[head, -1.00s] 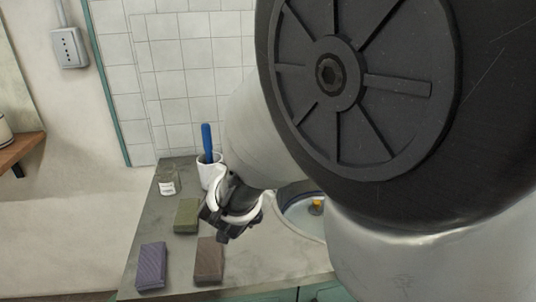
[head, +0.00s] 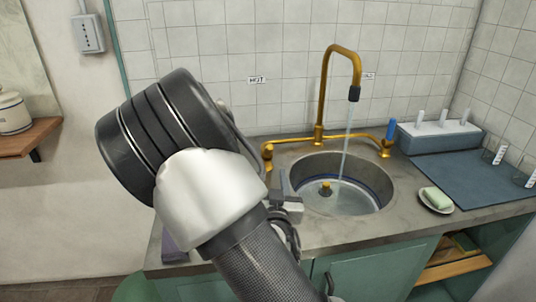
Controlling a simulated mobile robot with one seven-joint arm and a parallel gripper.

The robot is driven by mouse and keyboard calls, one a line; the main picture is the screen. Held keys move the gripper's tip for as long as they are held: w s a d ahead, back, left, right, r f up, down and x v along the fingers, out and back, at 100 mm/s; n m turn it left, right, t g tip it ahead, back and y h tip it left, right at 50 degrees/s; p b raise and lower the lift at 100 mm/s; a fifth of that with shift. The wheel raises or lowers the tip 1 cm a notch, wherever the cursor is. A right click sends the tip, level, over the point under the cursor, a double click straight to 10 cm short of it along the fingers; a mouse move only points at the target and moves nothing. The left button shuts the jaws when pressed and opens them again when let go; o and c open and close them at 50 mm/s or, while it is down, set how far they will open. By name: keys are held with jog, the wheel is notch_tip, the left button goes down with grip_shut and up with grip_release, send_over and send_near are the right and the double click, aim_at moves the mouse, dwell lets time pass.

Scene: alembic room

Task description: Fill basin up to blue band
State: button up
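The round basin (head: 370,167) is set in the grey counter, with a dark blue band (head: 376,184) around its inner wall. Water (head: 350,207) lies in the bottom, and a thin stream (head: 345,150) falls into it from the brass faucet (head: 326,85). A yellow plug-like piece (head: 325,188) stands in the basin. The exact water level against the band is hard to tell. My gripper (head: 287,203) is at the basin's left rim, partly hidden by my arm; its finger opening is unclear. A brass tap (head: 267,155) is left of the faucet; another (head: 385,148) with a blue handle (head: 391,130) is right.
A "HOT" label (head: 257,79) is on the tiles above the left tap. Right of the basin are a soap dish (head: 436,202), a dark blue mat (head: 480,178) and a blue-grey block with white pegs (head: 440,138). A purple block (head: 172,248) sits left, mostly behind my arm.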

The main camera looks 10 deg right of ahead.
aim_at(270, 152)
jog(key=w, duration=0.4)
jog(key=w+d, duration=0.1)
jog(key=w, duration=0.4)
jog(key=w+d, duration=0.1)
jog(key=w, duration=0.4)
jog(key=shift+w, duration=0.1)
grip_shut()
